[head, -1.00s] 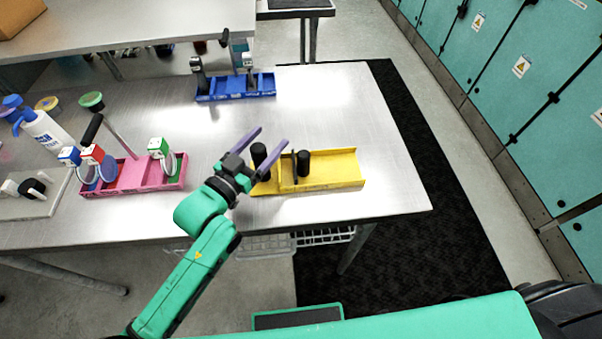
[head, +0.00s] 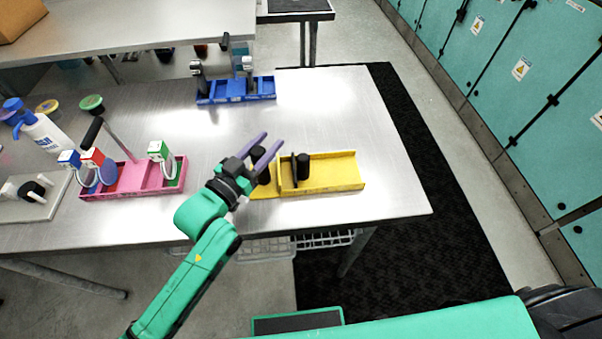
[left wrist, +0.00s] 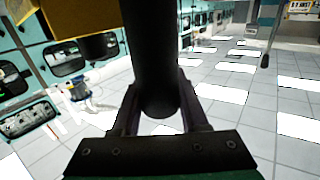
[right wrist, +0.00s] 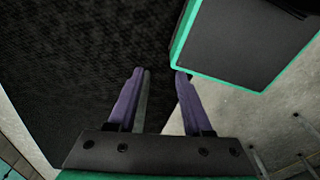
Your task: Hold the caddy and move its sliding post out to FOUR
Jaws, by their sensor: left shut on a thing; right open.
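A yellow caddy (head: 335,172) lies near the front right of the steel table, with a long open tray. Two black posts stand on it. My left gripper (head: 270,146) is shut on the left black post (head: 261,170), mostly hidden behind the fingers; this post fills the middle of the left wrist view (left wrist: 150,50). The right black post (head: 303,167) stands free in the caddy, beside a thin dark upright piece. No lettering can be read on the caddy. My right gripper (right wrist: 160,78) is open and empty, over the dark floor mat.
A pink caddy (head: 140,178) with several tools stands to the left. A blue caddy (head: 240,90) stands at the back. A white bottle (head: 45,130) is at far left. The table (head: 375,125) is clear right of the yellow caddy and between it and the blue one.

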